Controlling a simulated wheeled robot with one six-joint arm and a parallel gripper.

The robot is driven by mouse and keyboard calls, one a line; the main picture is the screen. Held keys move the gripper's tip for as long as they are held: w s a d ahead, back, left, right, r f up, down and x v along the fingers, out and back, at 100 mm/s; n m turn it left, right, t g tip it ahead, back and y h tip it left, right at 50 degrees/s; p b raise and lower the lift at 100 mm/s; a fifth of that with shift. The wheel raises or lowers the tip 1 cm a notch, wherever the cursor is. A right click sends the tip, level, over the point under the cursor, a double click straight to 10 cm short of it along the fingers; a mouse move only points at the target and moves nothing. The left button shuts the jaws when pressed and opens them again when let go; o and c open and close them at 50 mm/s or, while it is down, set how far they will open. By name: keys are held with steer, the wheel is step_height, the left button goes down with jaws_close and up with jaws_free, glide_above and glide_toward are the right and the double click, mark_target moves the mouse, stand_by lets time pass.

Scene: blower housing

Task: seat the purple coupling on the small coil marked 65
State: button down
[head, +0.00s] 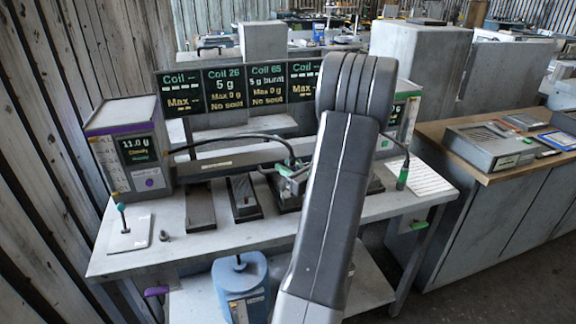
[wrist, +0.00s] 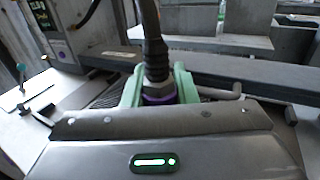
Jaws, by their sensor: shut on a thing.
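My gripper (head: 290,172) has green fingers and is over the middle of the bench in the head view. In the wrist view my gripper (wrist: 158,88) is shut around the end of a black hose (wrist: 152,40). The purple coupling (wrist: 160,99) shows as a purple ring between the fingers, below a grey hex collar. In the head view the hose (head: 235,137) arcs from the purple-topped box (head: 128,145) to my gripper. A screen reading Coil 65 (head: 268,84) says 5 g burnt, Max 0 g, No seat. The small coil itself cannot be made out; my gripper and arm cover that area.
Dark trays (head: 200,208) and (head: 244,212) stand left of my gripper. A second hose with a green end (head: 403,178) hangs at the right. The bench's front strip is mostly clear.

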steer(key=shift+f+b, duration=1.2)
steer(key=shift+f, duration=0.2)
steer(key=c, duration=1.1)
jaws_free()
steer(key=shift+s, duration=0.1)
steer(key=b+v, duration=0.1)
steer(key=v, duration=1.2)
steer(key=shift+s+d+b, duration=0.3)
steer(key=shift+b, duration=0.05)
steer(key=shift+w+a+r, duration=0.1)
